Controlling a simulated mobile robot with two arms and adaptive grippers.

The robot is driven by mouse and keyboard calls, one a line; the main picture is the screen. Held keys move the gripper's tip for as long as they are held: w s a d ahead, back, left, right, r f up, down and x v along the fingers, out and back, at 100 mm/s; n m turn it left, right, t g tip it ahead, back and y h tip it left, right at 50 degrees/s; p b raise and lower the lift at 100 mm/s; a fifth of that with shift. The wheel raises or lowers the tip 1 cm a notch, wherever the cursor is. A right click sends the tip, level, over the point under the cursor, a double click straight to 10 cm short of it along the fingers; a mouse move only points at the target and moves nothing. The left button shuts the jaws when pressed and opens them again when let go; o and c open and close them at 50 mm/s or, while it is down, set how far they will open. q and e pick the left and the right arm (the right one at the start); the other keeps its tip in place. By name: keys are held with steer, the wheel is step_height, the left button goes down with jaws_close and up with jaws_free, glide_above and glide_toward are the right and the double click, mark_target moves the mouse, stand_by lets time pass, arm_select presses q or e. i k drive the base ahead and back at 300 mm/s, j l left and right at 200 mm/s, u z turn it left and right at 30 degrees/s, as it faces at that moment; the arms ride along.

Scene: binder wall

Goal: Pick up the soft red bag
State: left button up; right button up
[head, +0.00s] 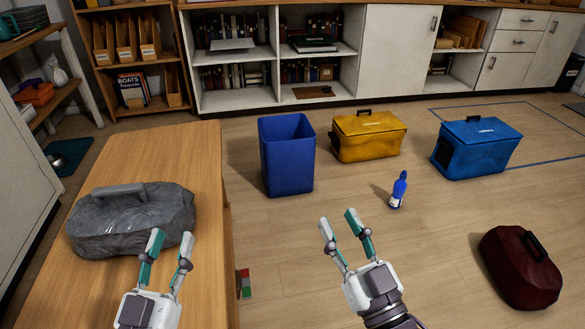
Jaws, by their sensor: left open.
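The soft red bag (520,267) is dark maroon with a black handle on top. It rests on the wooden floor at the lower right of the head view. My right gripper (338,220) is open and empty, well to the left of the bag. My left gripper (170,243) is open, in front of the grey bag on the table, and far from the red bag. I cannot tell whether the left fingers touch the grey bag.
A grey bag (135,220) lies on the wooden table (195,150). A blue bin (287,160), a yellow box (368,140), a blue box (478,148) and a blue bottle (398,190) stand on the floor. Floor left of the red bag is clear.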

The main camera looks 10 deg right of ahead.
mark_target(520, 266)
steer(key=z, duration=2)
steer(key=i+l, duration=0.3)
steer(key=l, duration=0.2)
steer(key=i+l, duration=0.3)
steer(key=l, duration=0.2)
steer(key=i+z, duration=0.1)
steer(key=i, duration=0.35)
steer(key=i+j+z, duration=0.1)
steer(key=i, duration=0.35)
